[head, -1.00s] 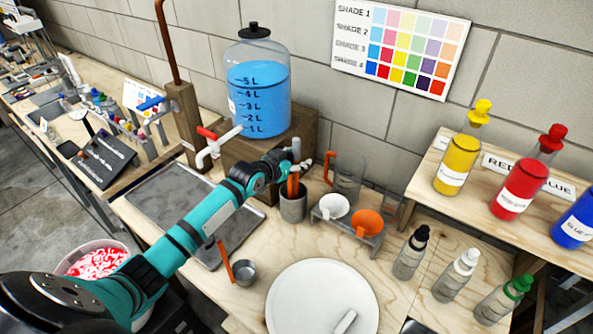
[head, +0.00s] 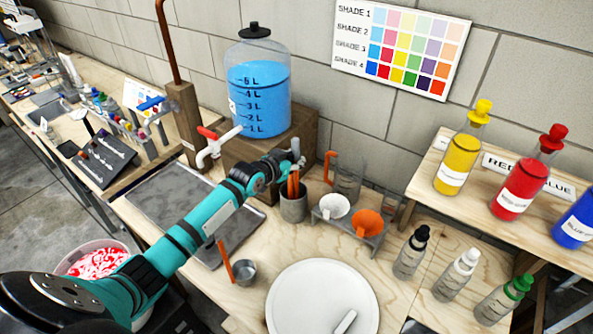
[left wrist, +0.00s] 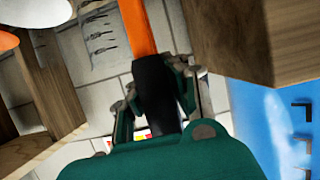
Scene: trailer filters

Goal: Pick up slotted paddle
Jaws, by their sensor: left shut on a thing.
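My left gripper (head: 297,162) is just above the grey cylindrical holder (head: 293,208) at the middle of the bench. Orange-handled tools (head: 293,187) stand upright in the holder. In the left wrist view my left gripper (left wrist: 162,88) is shut on the black upper part of an orange handle (left wrist: 135,28), taken as the slotted paddle. Its working end is hidden in the holder, so I cannot see any slots. My right gripper is not in view.
A blue water tank (head: 258,90) on a wooden block is close behind the gripper. A glass jug (head: 347,180) and a rack with white and orange funnels (head: 367,223) stand to the right. A round white plate (head: 310,300) lies in front.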

